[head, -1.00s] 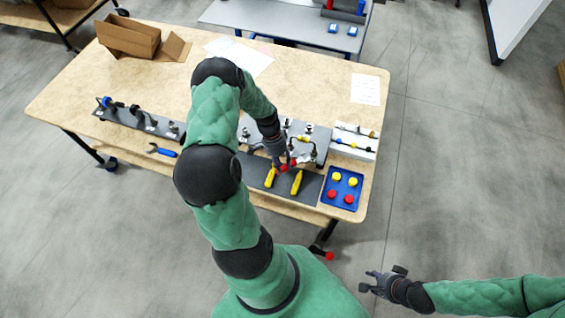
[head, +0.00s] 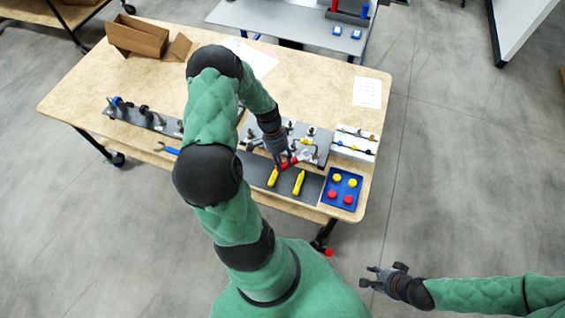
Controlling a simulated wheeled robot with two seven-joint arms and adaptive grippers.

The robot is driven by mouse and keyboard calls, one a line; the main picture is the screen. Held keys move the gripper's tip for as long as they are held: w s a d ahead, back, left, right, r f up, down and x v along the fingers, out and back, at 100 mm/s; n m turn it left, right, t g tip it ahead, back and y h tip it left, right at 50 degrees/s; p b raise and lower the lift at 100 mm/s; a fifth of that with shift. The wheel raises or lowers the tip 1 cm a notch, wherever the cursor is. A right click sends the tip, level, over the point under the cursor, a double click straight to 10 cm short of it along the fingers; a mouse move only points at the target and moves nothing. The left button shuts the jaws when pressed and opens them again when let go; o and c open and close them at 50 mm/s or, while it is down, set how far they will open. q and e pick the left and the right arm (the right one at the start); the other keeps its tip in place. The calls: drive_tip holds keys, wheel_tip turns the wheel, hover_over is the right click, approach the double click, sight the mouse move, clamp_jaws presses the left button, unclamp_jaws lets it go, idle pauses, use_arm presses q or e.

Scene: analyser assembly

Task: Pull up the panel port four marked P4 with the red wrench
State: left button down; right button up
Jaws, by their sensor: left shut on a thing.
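My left gripper (head: 282,160) is over the near side of the grey port panel (head: 322,146). It is shut on the red wrench (head: 291,161), whose red handle shows at the fingertips. The wrench's pale head points right, toward the fittings on the panel. I cannot tell whether the head touches a port. The P4 mark is too small to read, and my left arm hides part of the panel. My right gripper (head: 380,279) is open and empty, away from the table at the lower right.
Two yellow-handled tools (head: 299,182) lie on a dark mat near the front edge. A blue tray (head: 357,187) with red and yellow caps is to the right. A white rack (head: 354,145) stands behind it. A blue tool and another fitting plate (head: 135,114) are left. An open cardboard box (head: 137,37) is at the back.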

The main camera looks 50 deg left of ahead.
use_arm(q)
drive_tip(key=shift+r, duration=0.65)
drive_tip(key=shift+f, duration=0.15)
drive_tip(key=w+d+f+n+t+y+b, duration=0.1)
drive_tip(key=w+d+f+n+t+b, duration=0.1)
drive_tip(key=w+d+n+b, duration=0.2)
drive_tip(key=w+d+f+n+t+y+b, duration=0.1)
drive_tip(key=w+d+f+n+t+b, duration=0.1)
drive_tip(key=d+n, duration=0.6)
drive_tip(key=shift+w+d+f+n+b, duration=0.4)
drive_tip(key=shift+w+d+f+b, duration=0.45)
drive_tip(key=shift+d+b, duration=0.3)
drive_tip(key=shift+a+f, duration=0.1)
drive_tip(key=shift+f, duration=0.05)
